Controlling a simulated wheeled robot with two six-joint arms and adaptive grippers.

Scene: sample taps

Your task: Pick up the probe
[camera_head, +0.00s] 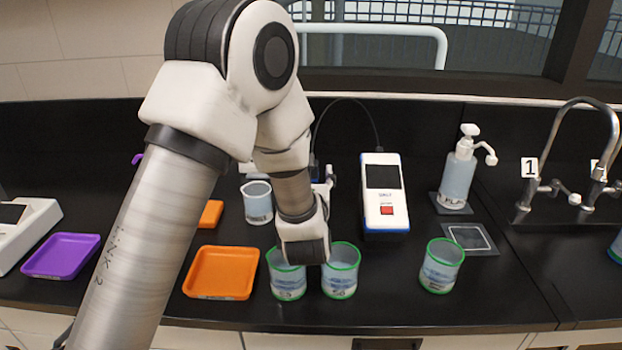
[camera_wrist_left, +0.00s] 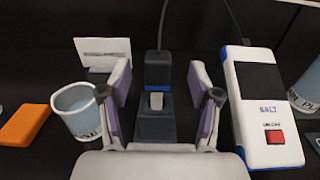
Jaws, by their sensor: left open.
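The probe (camera_wrist_left: 157,72) is a black and blue upright body with a cable from its top, in the left wrist view. It stands in a dark holder (camera_wrist_left: 155,126). My left gripper (camera_wrist_left: 160,84) is open, with one finger to each side of the probe in the picture; I cannot tell whether the probe is at finger depth. In the head view my left arm and wrist hide most of the probe and the left gripper. The white salt meter (camera_head: 384,190), with a dark screen and red button, stands to the right. My right gripper is not in view.
A rinse beaker (camera_head: 257,203) stands left of the holder. Green-rimmed cups (camera_head: 340,270) and an orange tray (camera_head: 222,272) are at the front. A purple tray (camera_head: 61,256) is farther left. A pump bottle (camera_head: 457,175) and sink tap (camera_head: 580,150) are right.

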